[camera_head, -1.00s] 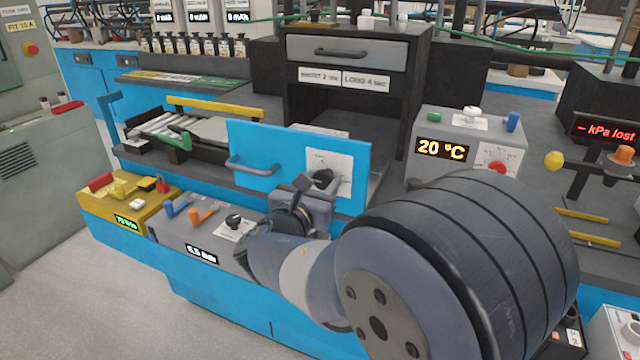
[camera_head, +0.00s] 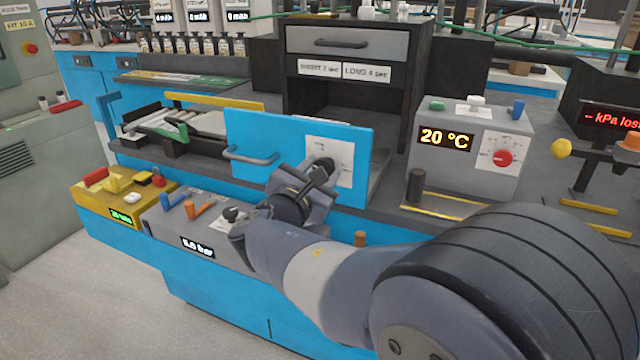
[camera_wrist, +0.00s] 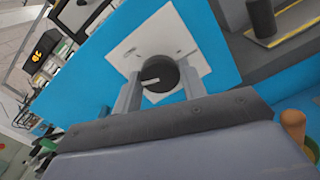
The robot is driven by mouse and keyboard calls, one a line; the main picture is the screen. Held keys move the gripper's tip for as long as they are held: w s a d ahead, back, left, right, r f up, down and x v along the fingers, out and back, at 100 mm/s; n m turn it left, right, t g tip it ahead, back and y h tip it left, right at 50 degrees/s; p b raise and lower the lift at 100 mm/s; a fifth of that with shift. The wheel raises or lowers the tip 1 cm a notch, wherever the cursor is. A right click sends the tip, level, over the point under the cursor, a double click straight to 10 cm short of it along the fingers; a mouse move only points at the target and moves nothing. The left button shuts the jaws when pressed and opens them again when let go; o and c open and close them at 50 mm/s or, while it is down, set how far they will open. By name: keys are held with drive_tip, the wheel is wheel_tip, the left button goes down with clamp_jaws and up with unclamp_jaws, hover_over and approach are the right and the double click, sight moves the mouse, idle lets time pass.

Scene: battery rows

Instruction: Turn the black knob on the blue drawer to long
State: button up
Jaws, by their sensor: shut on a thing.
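The blue drawer (camera_head: 262,140) stands out below a dark cabinet in the middle of the head view, with a grey handle on its left part. Its front also fills much of the wrist view (camera_wrist: 195,30). A white dial plate (camera_head: 343,152) is on its right part. The black knob (camera_wrist: 160,79) with a white pointer line sits on this plate; in the head view my gripper partly hides it. My gripper (camera_wrist: 160,88) is shut on the knob, one finger on each side. The pointer line lies roughly across the wrist picture. The dial's lettering is too small to read.
The cabinet (camera_head: 410,100) above carries a grey drawer and labels for short and long. A grey box (camera_head: 470,160) showing 20 °C with a red dial stands to the right. A grey panel (camera_head: 165,228) with levers and a bar display is below left.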

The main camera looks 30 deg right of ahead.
drive_tip(key=shift+f+m+b, duration=0.1)
drive_tip(key=shift+m+b, duration=3.7)
drive_tip(key=shift+b, duration=0.3)
drive_tip(key=o, duration=1)
drive_tip(key=shift+c, duration=0.2)
drive_tip(key=p+v, duration=0.2)
drive_tip(key=v, duration=0.9)
drive_tip(key=shift+d, duration=0.15)
